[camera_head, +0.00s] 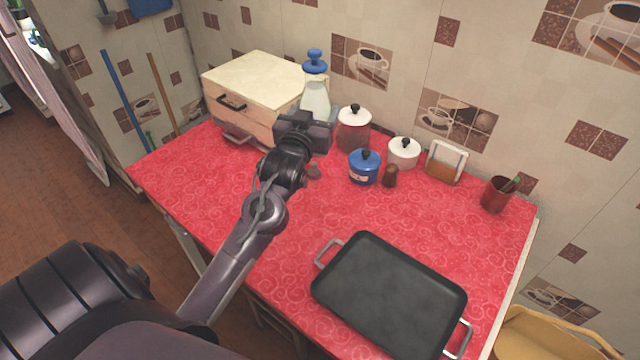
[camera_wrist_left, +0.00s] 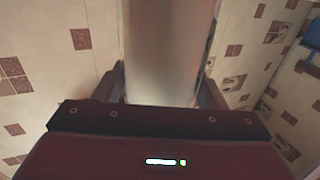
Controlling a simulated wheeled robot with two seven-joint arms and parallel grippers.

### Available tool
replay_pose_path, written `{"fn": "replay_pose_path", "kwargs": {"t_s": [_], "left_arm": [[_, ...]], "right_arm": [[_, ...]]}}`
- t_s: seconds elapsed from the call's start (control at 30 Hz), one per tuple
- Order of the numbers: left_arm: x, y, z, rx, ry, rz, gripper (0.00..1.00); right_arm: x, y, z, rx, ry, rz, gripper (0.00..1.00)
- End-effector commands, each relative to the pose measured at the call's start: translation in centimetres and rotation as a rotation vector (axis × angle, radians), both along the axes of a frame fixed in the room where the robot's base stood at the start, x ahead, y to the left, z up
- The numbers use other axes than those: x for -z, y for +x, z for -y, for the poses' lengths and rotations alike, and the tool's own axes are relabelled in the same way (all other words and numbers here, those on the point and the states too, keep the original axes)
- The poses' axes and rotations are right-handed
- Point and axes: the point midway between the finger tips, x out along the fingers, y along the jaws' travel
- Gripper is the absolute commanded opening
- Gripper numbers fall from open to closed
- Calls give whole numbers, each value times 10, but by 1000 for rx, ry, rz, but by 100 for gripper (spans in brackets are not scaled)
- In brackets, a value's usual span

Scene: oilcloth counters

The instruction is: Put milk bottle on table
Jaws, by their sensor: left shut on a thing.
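The milk bottle (camera_head: 316,92) is pale with a blue cap, upright in the head view, above the back left part of the red table (camera_head: 230,190). My left gripper (camera_head: 305,122) is shut on it at its lower part. In the left wrist view the bottle (camera_wrist_left: 168,50) stands between the two fingers of my left gripper (camera_wrist_left: 163,92). The gripper hides the bottle's base, so I cannot tell whether it touches the table. My right gripper is not in view.
A cream bread box (camera_head: 255,85) stands left of the bottle. A red canister (camera_head: 353,132), a blue pot (camera_head: 364,168), a white pot (camera_head: 404,153), a napkin holder (camera_head: 445,162) and a red cup (camera_head: 496,194) stand to the right. A black tray (camera_head: 390,295) lies in front. The left front is clear.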

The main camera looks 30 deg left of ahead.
Motion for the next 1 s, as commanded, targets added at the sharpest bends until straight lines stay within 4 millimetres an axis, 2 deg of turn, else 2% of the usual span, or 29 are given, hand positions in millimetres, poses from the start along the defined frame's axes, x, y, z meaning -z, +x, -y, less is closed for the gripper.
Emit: {"fn": "replay_pose_path", "kwargs": {"t_s": [0.07,0.17,0.5,0.7,1.0], "left_arm": [[-1,2,-4,-7,1,4,12],[15,3,-5,-9,1,0,12],[95,3,-5,-8,2,2,12],[136,3,-5,-9,3,3,12],[161,3,-4,-8,2,6,12]], "right_arm": [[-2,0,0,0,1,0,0],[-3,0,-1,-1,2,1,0],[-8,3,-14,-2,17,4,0],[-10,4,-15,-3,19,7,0],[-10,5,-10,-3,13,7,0]]}}
